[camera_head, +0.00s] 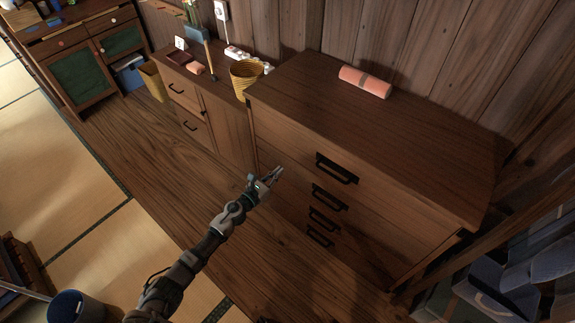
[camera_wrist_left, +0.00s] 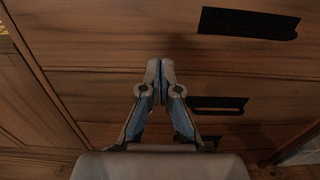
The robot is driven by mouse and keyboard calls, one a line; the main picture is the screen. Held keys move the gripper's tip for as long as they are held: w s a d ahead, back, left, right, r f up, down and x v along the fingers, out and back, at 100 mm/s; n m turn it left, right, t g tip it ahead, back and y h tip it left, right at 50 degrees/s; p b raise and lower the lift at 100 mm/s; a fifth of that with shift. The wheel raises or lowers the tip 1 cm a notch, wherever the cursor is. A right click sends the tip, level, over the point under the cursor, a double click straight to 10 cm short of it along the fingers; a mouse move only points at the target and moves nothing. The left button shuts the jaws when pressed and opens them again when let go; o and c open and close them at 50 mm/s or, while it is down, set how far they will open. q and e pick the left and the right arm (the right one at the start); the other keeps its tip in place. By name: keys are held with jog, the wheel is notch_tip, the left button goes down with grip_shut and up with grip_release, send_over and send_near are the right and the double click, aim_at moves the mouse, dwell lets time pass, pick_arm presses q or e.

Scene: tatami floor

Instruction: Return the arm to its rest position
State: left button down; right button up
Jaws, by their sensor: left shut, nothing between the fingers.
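My left arm reaches in from the bottom of the head view. Its gripper (camera_head: 272,176) is in front of the wooden chest of drawers (camera_head: 390,130), left of the black handles. In the left wrist view the two fingers (camera_wrist_left: 160,68) are together with nothing between them. The drawer fronts lie beyond them, and the drawers look closed. The top handle (camera_head: 337,168) shows to the right of the gripper; it also shows in the wrist view (camera_wrist_left: 248,22). I cannot tell whether the fingertips touch the drawer front. My right gripper is not in view.
An orange roll (camera_head: 365,82) lies on the chest. A yellow basket (camera_head: 246,78) and small items stand on the lower cabinet (camera_head: 228,133) to the left. Blue bins (camera_head: 515,275) are at the lower right. The plank floor (camera_head: 150,175) left of the arm is clear.

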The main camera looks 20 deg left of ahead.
pick_arm(q)
jog(key=s+a+f+n+g+y+p, duration=0.3)
jog(key=s+f+n+g+y+p, duration=0.45)
jog(key=s+f+n, duration=1.7)
jog(key=s+d+f+n+g, duration=0.2)
jog(key=s+n, duration=0.2)
jog(key=s, duration=0.3)
jog(key=s+d+f+n+g+h+p, duration=0.1)
jog(key=s+d+f+n+g, duration=0.1)
jog(key=s+n, duration=0.3)
jog(key=s+d+f+n+g+p, duration=0.1)
jog(key=s+d+f+n+g, duration=0.1)
jog(key=s, duration=0.9)
jog(key=shift+s+d+n+g, duration=0.2)
jog(key=shift+d+n+g, duration=0.3)
jog(key=shift+n+g, duration=0.5)
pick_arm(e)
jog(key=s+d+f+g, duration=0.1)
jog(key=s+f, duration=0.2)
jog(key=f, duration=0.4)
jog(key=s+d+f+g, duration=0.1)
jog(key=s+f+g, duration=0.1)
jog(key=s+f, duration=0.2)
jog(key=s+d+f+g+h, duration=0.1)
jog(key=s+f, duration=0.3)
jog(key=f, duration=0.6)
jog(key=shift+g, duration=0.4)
